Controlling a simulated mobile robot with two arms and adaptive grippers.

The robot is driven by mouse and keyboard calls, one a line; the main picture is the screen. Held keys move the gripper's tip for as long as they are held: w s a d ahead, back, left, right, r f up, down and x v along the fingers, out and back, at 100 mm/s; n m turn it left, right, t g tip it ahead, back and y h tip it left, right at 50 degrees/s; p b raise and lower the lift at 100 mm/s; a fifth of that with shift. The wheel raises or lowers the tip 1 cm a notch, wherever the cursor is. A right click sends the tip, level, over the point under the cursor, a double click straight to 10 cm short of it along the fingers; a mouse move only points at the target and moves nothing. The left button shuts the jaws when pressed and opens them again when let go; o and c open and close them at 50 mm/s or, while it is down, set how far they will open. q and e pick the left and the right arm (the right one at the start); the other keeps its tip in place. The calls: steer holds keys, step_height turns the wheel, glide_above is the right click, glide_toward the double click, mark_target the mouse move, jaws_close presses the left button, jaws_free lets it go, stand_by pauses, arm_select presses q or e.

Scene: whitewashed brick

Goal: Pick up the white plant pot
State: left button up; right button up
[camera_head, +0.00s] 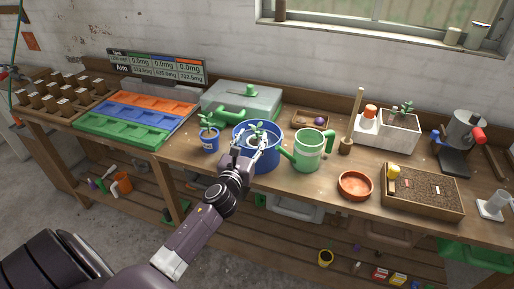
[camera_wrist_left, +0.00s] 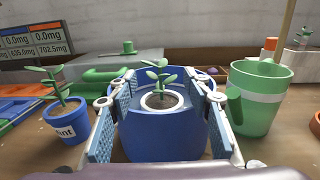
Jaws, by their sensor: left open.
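The white plant pot (camera_wrist_left: 161,101) shows a white rim, dark soil and a small green seedling. It sits inside a round blue tub (camera_wrist_left: 160,140), whose front wall hides its lower part. In the head view the seedling (camera_head: 256,129) shows above the tub (camera_head: 268,157) on the bench. My left gripper (camera_head: 251,150) is open at the tub's near rim. In the left wrist view its two fingers stand left and right of the pot, with gaps on both sides. I cannot tell its exact depth relative to the pot. My right gripper is not in view.
A blue pot with a plant (camera_head: 209,140) stands left of the tub. A green watering can (camera_head: 310,150) stands close on its right. A green-and-grey box (camera_head: 243,101) is behind. A terracotta dish (camera_head: 355,186) and soil tray (camera_head: 424,192) lie farther right.

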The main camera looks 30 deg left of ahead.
mark_target(255, 132)
arm_select(q)
steer(key=shift+p+x, duration=0.45)
steer(key=shift+x, duration=2.6)
steer(key=shift+f, duration=0.2)
jaws_close()
steer(key=shift+r, duration=0.1)
